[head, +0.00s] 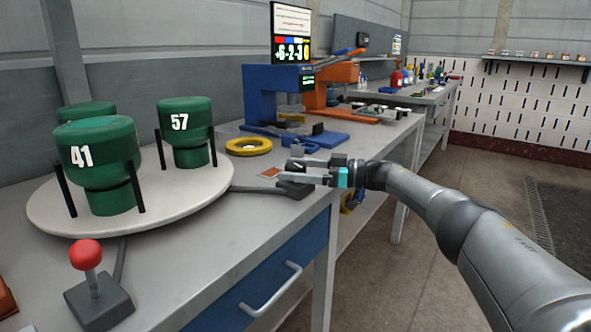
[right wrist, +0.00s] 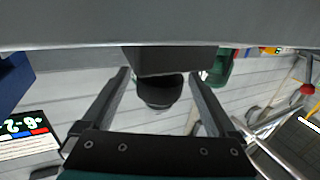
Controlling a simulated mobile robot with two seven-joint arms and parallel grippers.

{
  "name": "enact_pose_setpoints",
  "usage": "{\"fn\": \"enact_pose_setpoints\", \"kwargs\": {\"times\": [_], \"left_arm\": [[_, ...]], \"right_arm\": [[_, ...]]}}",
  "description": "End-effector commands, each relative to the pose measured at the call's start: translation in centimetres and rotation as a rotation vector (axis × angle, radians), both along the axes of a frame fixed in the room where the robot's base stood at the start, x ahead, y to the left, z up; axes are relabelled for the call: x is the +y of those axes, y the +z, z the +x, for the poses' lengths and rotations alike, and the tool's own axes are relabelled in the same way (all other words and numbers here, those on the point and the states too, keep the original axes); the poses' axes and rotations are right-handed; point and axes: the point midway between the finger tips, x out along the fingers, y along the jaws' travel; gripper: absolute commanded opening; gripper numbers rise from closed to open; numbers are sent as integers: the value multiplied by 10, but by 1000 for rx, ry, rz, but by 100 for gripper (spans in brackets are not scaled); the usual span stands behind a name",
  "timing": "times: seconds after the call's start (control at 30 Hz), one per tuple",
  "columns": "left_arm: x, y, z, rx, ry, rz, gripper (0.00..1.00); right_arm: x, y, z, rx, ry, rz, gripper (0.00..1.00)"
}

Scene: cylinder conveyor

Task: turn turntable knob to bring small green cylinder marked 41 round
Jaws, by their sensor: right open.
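The green cylinder marked 41 (head: 97,160) stands upright at the near side of the pale round turntable (head: 160,209), between dark posts. A dark box (head: 295,189) lies at the bench's front edge, with a cable running toward the turntable. In the right wrist view, a round black knob (right wrist: 160,93) sticks out from this box (right wrist: 168,60). My right gripper (head: 285,170) is open at the box; its fingers (right wrist: 160,80) lie either side of the knob, with visible gaps. Contact is not seen. My left gripper is out of view.
A green cylinder marked 57 (head: 187,130) and another green one (head: 86,110) share the turntable. A red-topped joystick (head: 88,255) stands in front. A yellow ring (head: 248,146) and a blue press (head: 270,95) are behind the box. A blue drawer (head: 265,285) is below.

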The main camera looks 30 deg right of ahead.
Motion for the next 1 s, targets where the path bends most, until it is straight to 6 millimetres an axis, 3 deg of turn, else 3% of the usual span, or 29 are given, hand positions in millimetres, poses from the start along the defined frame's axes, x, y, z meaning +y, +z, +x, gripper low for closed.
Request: {"fn": "enact_pose_setpoints", "kwargs": {"times": [0.2, 0.27, 0.67, 0.8, 1.0], "left_arm": [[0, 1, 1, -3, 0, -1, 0], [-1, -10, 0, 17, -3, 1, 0], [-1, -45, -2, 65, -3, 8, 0], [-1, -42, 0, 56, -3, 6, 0], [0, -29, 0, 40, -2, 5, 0]], "right_arm": [[-7, 0, -6, 2, -3, -1, 93], [-13, 0, -11, 3, -4, 0, 93], [-77, 0, -74, 2, -6, -1, 93], [-95, -1, -93, 0, -4, 0, 93], [-107, -1, -105, 0, -1, 0, 93]]}}
